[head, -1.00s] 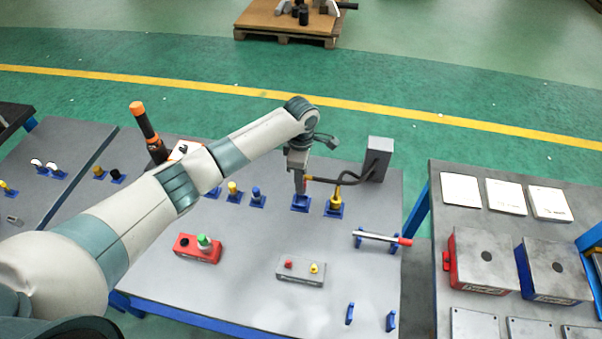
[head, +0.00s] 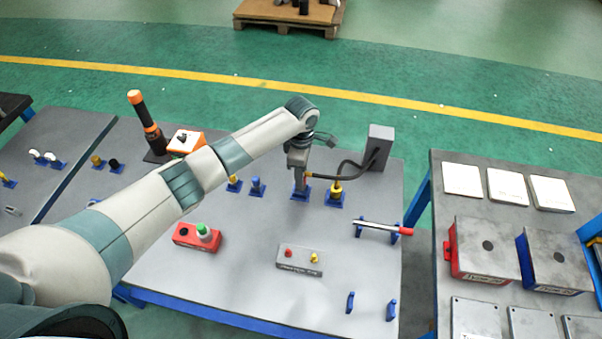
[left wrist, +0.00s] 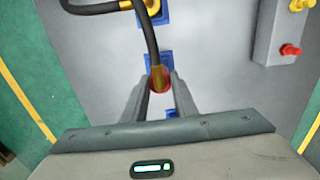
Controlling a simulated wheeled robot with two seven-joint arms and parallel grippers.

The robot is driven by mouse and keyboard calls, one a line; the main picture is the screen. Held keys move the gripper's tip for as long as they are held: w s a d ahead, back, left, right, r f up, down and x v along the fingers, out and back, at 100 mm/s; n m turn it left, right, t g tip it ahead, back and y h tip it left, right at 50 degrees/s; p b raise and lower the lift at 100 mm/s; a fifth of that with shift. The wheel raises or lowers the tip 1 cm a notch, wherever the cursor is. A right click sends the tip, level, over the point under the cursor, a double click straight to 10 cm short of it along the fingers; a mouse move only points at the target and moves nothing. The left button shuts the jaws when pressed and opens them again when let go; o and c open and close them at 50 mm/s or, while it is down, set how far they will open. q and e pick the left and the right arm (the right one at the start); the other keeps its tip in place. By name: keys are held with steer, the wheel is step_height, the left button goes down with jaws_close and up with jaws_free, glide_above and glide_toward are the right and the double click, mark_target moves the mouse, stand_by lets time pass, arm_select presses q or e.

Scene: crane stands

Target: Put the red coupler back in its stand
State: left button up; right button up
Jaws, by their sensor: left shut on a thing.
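My left gripper (head: 300,187) is shut on the red coupler (left wrist: 160,84), which hangs on the end of a dark hose (head: 352,168). In the left wrist view the coupler sits between the two fingers (left wrist: 158,92), mostly hidden under its yellowish hose end. In the head view the fingers come down right at a blue stand (head: 301,196), and the coupler is almost wholly hidden by them. Blue also shows beside the coupler in the left wrist view (left wrist: 151,60). I cannot tell whether the coupler touches the stand. My right gripper is not in view.
A yellow coupler (head: 336,188) stands in a blue stand just right. The hose runs to a grey box (head: 380,146). A red-ended bar (head: 380,227) on blue holders and a grey button box (head: 299,260) are nearer. The table middle is clear.

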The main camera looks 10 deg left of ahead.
arm_select(q)
steer(key=shift+f, duration=0.2)
steer(key=shift+f, duration=1.25)
steer(key=o, duration=1.2)
steer(key=shift+r+p, duration=1.45)
steer(key=shift+p, duration=0.05)
steer(key=shift+r, duration=1.05)
